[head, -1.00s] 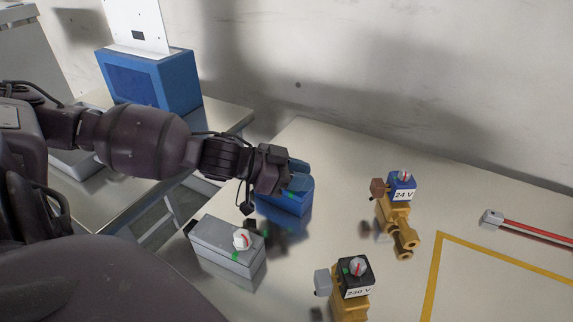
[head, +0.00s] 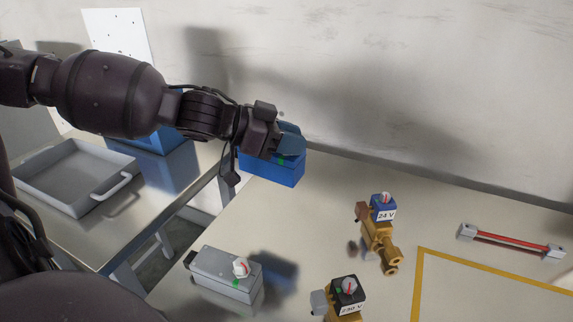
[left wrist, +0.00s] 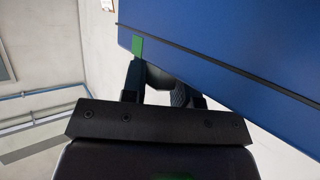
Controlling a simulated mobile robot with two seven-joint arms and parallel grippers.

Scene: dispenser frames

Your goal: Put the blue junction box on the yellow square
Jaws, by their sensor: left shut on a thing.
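The blue junction box (head: 270,169) is held in the air above the back left part of the table in the head view. My left gripper (head: 284,150) is shut on it, and the box hangs clear of the surface with its shadow below. In the left wrist view the blue box (left wrist: 235,45) fills the upper right, with a green mark at its edge, in front of my left gripper (left wrist: 165,85). The yellow square (head: 418,285) is an outline on the table at the lower right, partly out of frame. My right gripper is not in view.
A grey box with a white knob (head: 226,274) stands at the table's front left. A 24 V valve (head: 379,232) and a 230 V valve (head: 345,300) stand mid-table. A red bar with grey ends (head: 510,241) lies behind the square. A grey tray (head: 75,175) is on the left table.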

